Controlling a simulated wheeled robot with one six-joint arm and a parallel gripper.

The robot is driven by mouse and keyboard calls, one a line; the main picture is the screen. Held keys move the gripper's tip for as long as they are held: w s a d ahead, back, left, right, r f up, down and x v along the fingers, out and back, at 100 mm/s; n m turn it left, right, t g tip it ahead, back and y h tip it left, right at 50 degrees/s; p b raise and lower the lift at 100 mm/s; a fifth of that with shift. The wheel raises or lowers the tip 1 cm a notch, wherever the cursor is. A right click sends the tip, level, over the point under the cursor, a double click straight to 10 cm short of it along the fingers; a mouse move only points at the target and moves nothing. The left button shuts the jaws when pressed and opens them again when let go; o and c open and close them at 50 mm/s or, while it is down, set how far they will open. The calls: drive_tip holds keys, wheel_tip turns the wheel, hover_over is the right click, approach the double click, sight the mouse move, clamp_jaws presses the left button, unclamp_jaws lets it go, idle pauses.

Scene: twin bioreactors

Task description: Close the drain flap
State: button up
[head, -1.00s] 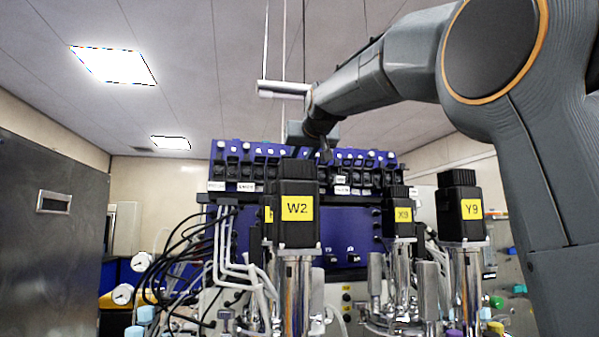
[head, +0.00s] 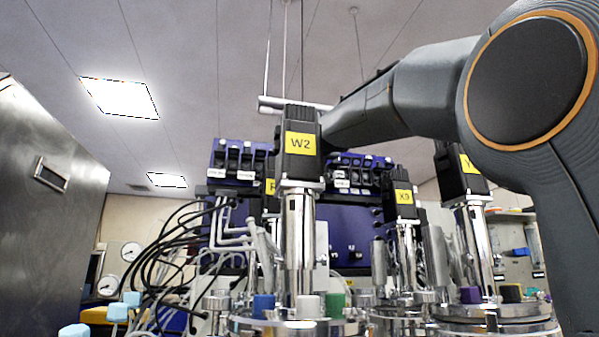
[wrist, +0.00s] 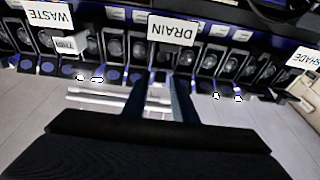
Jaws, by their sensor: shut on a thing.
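The white DRAIN label (wrist: 171,29) is near the top middle of the wrist view, above a row of black valve holders. My gripper (wrist: 160,98) is below that label, its two dark fingers on either side of a small pale piece, which appears to be the drain flap (wrist: 158,94). The fingers are shut on it. Its exact angle is hard to tell. In the head view my gripper and the drain flap are hidden behind the W2 motor. The blue valve panel (head: 345,235) shows partly there.
The WASTE label (wrist: 48,12) and a SHADE label (wrist: 305,58) flank the row in the wrist view. In the head view, tall motors W2 (head: 300,145) and X9 (head: 403,192) stand before the panel. Black cables (head: 175,240) hang at left.

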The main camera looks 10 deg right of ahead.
drive_tip(key=shift+f+t+b, duration=0.25)
drive_tip(key=shift+t+b, duration=0.55)
drive_tip(key=shift+b, duration=1.1)
drive_tip(key=o, duration=0.7)
drive_tip(key=shift+b+v, duration=0.8)
drive_tip(key=shift+v, duration=3.15)
